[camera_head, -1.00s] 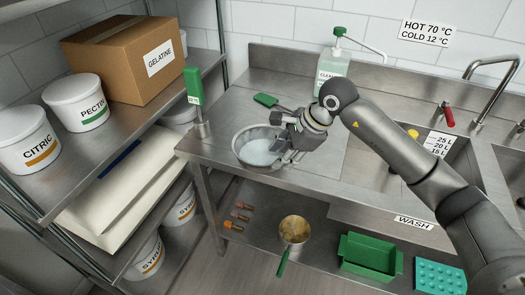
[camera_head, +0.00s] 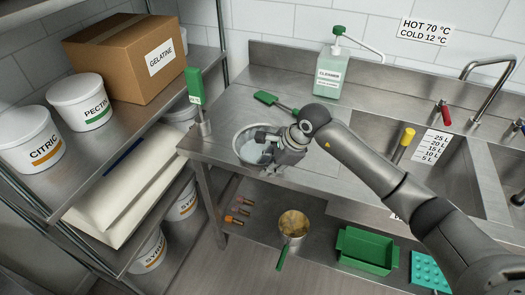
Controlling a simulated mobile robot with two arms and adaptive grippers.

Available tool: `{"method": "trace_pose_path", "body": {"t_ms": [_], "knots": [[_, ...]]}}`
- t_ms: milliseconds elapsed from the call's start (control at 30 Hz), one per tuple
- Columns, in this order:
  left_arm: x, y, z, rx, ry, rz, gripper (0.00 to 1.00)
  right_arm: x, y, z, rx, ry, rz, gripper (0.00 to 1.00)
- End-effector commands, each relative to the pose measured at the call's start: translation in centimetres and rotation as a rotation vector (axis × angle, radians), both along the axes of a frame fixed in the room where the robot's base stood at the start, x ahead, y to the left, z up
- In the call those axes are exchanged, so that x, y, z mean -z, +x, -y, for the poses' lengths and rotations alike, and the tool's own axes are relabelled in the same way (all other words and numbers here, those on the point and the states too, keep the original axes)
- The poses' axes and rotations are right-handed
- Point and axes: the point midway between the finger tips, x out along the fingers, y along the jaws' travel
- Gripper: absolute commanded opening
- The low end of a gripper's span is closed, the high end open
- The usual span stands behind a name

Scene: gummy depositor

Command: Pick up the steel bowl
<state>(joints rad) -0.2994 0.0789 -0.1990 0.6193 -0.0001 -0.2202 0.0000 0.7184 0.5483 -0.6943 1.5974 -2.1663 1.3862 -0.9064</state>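The steel bowl (camera_head: 240,156) stands on the steel counter near its left end, upright, with something pale inside. My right gripper (camera_head: 261,148) reaches in from the right and is over the bowl's right side. Its fingers look spread apart, one farther back and one nearer the front, and they cover the bowl's right rim and part of its inside. Whether a finger touches the bowl cannot be made out. My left gripper is out of view.
A green-handled tool (camera_head: 275,102) lies behind the bowl, and a cleaner bottle (camera_head: 329,75) stands at the back. A green upright tool (camera_head: 195,88) stands at the counter's left corner. The sink (camera_head: 440,165) is at right. A pot (camera_head: 293,226) and green tray (camera_head: 367,251) are below.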

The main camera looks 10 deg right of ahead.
Motion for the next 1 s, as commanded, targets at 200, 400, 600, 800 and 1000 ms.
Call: {"method": "trace_pose_path", "body": {"t_ms": [200, 400, 600, 800, 1000], "knots": [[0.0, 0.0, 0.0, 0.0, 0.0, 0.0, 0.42, 0.0, 0.0, 0.0, 0.0, 0.0, 0.0, 0.0], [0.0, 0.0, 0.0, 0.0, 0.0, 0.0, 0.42, -0.1, 0.0, 0.0, 0.0, 0.001, 0.001, 0.0], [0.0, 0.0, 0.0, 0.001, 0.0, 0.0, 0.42, -0.3, 0.1, 0.0, -0.001, 0.002, 0.006, 0.0], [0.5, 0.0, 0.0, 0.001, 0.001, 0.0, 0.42, -0.8, 0.2, 0.0, -0.001, 0.002, 0.007, 0.0], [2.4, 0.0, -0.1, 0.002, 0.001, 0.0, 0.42, -3.0, 0.2, 0.0, -0.002, 0.0, 0.013, 0.0]]}}
